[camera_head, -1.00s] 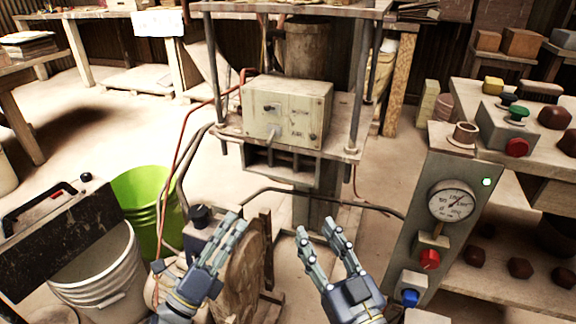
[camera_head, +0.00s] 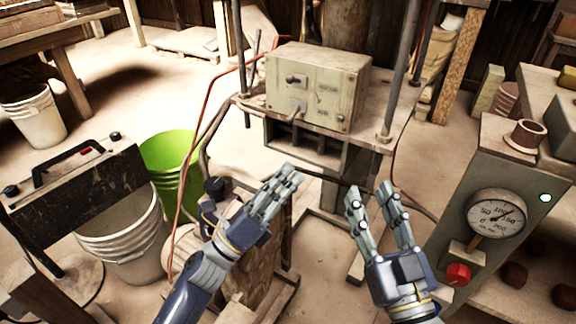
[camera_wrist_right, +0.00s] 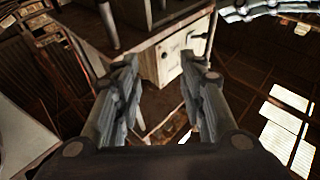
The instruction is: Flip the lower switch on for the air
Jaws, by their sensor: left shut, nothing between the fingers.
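The cream switch box (camera_head: 342,92) stands on the press frame, above and beyond both grippers. Its front has an upper switch (camera_head: 296,79) and a lower switch (camera_head: 298,109) with a pale lever; I cannot tell their positions. My left gripper (camera_head: 291,176) is shut and empty, below the box and apart from it. My right gripper (camera_head: 369,188) is open and empty, to the right of the left one and also below the box. In the right wrist view the box (camera_wrist_right: 172,58) shows beyond the open fingers (camera_wrist_right: 168,68).
A grey control post (camera_head: 484,180) with a gauge (camera_head: 495,213) and a red knob (camera_head: 457,274) stands at the right. A green bucket (camera_head: 172,160) and a white bucket (camera_head: 125,240) stand at the left. A red hose (camera_head: 196,135) and dark cables run beside the box.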

